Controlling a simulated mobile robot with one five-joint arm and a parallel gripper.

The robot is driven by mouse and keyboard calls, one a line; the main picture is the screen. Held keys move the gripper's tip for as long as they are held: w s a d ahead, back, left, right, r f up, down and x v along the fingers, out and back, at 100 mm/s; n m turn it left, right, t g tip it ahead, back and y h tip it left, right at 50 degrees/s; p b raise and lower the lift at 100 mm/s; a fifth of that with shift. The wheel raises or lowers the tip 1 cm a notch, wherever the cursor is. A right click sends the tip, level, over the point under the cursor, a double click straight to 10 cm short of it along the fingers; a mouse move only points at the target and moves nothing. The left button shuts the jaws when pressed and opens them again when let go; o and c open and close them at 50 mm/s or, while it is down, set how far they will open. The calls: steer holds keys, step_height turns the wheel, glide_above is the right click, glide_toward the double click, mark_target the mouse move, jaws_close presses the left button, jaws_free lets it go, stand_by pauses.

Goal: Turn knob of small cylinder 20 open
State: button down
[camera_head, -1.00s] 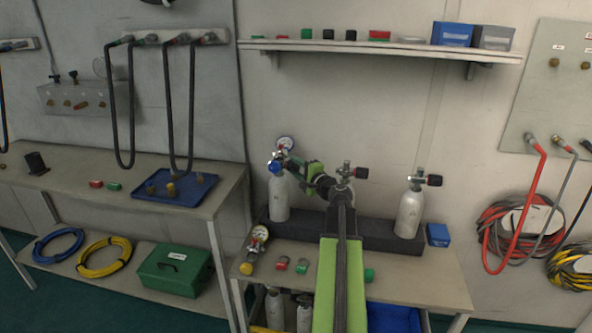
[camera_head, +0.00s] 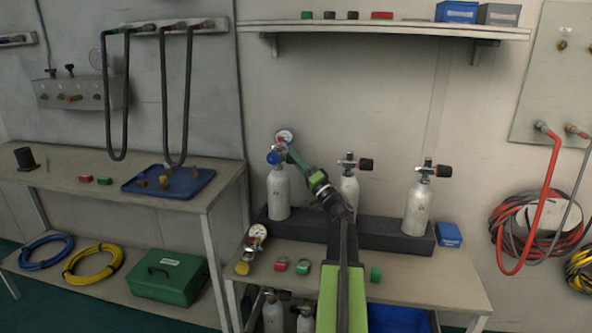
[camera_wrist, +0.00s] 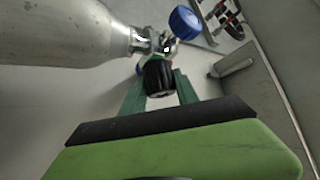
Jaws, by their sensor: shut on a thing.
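The left small cylinder (camera_head: 278,193) stands upright in the dark rack and carries a gauge (camera_head: 284,137) and a blue knob (camera_head: 273,158). In the wrist view its grey body (camera_wrist: 65,32) enters from the left, with the blue knob (camera_wrist: 185,22) at the top. A black ribbed valve knob (camera_wrist: 158,78) sits between the green fingers of my gripper (camera_wrist: 159,84), which is shut on it. In the head view my gripper (camera_head: 293,156) reaches this cylinder's valve from the right. No cylinder number is readable.
A middle cylinder (camera_head: 349,189), partly behind my arm, and a right cylinder (camera_head: 417,208) stand in the same rack (camera_head: 380,234), black knobs pointing right. A loose gauge (camera_head: 258,232) and red and green caps lie on the bench front. A shelf (camera_head: 400,29) hangs above.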

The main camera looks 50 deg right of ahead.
steer(key=shift+n+t+y+b, duration=0.7)
steer(key=shift+n+y, duration=0.3)
steer(key=shift+n, duration=0.4)
steer(key=shift+r, duration=0.1)
steer(key=c, duration=0.9)
jaws_free()
steer(key=shift+s, duration=0.1)
